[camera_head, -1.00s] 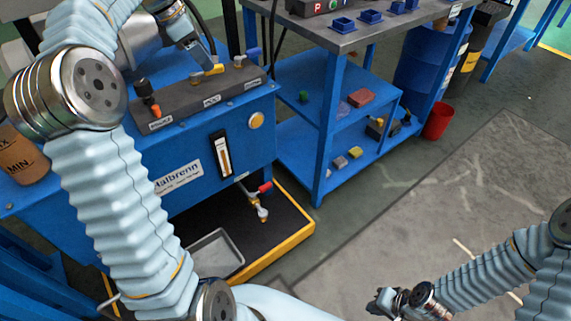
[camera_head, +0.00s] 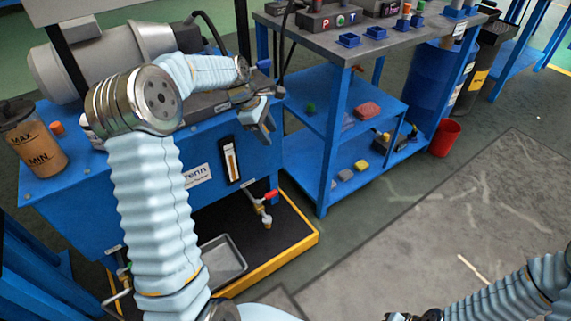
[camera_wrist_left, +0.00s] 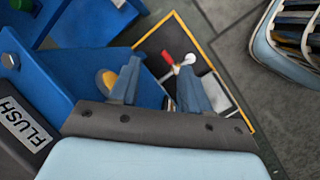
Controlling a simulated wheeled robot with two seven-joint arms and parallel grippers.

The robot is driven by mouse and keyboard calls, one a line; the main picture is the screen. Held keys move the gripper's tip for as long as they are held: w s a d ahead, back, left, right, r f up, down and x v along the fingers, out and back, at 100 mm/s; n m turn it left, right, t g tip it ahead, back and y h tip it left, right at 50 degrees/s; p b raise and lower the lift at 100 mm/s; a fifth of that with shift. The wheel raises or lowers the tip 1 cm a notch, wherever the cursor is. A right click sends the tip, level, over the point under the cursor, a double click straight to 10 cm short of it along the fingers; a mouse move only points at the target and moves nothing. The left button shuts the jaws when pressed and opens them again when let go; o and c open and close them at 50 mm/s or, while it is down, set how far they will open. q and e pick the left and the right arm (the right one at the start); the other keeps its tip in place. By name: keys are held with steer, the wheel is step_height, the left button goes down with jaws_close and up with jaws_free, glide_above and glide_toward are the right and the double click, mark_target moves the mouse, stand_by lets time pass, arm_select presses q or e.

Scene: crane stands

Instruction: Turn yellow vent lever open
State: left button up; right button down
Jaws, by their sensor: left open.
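The yellow vent lever is hidden in the head view behind my left arm, which lies across the dark valve block (camera_head: 207,106). A blue lever (camera_head: 264,64) shows just above the wrist. The FLUSH label (camera_wrist_left: 25,122) is at the wrist view's left. My right gripper (camera_head: 415,315) is cut off at the bottom edge.
A red-handled tap (camera_head: 268,197) is low on the tank, above a yellow-edged tray (camera_head: 305,245). A round yellow fitting (camera_wrist_left: 108,78) is partly behind one finger. A blue shelf unit (camera_head: 330,150) stands close on the right. An amber jar (camera_head: 35,150) is at left.

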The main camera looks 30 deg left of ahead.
arm_select(q)
steer(key=d+f+m, duration=0.3)
steer(key=d+f, duration=0.3)
steer(key=f, duration=0.3)
steer(key=shift+s+f+m, duration=0.2)
steer(key=shift+s+m, duration=0.1)
steer(key=shift+s, duration=0.05)
steer(key=shift+d, duration=0.1)
